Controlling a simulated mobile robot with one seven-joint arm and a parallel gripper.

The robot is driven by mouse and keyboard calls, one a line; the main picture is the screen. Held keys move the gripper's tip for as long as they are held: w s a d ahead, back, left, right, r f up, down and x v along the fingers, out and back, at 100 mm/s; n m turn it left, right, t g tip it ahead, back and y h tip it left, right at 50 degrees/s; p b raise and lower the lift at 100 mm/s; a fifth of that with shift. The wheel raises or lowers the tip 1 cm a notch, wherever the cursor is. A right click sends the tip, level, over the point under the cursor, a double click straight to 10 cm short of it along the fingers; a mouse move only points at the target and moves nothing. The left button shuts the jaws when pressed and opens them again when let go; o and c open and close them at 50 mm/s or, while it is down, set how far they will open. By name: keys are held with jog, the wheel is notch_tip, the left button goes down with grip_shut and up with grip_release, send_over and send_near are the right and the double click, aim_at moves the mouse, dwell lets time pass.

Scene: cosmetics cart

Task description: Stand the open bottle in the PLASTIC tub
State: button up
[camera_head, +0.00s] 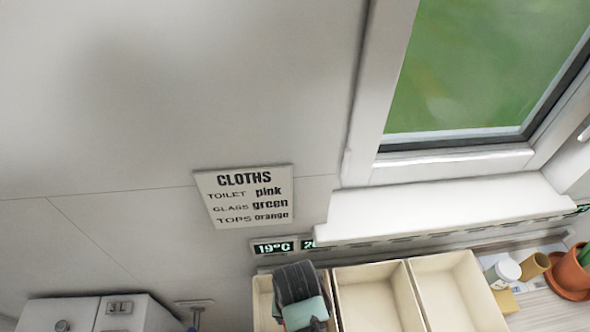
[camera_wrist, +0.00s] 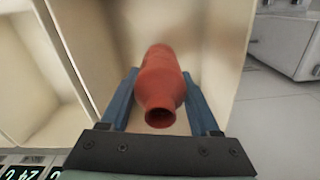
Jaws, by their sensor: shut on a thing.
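The open bottle (camera_wrist: 160,92) is red-orange, with its uncapped dark mouth facing the wrist camera. My gripper (camera_wrist: 159,75) is shut on it, one blue finger on each side of its body. In the wrist view the bottle is within the walls of a cream tub (camera_wrist: 226,45). Its base is hidden, so I cannot tell whether it touches the tub floor. In the head view my gripper (camera_head: 303,314) is over the leftmost of three cream tubs (camera_head: 262,292), and the bottle is hidden. No tub label shows, so I cannot tell which one is PLASTIC.
The middle tub (camera_head: 372,302) and right tub (camera_head: 458,292) look empty inside where visible. A white-lidded jar (camera_head: 505,270), a tan cup (camera_head: 535,266) and a terracotta pot (camera_head: 571,272) stand to the right. A window sill (camera_head: 440,208) juts out behind. A white box (camera_head: 120,312) is at left.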

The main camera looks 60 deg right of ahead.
jog(key=shift+f, duration=1.8)
jog(key=shift+f, duration=0.2)
jog(key=o, duration=1.3)
jog(key=shift+r, duration=0.1)
notch_tip(320, 180, up, 12)
jog(key=shift+r, duration=0.15)
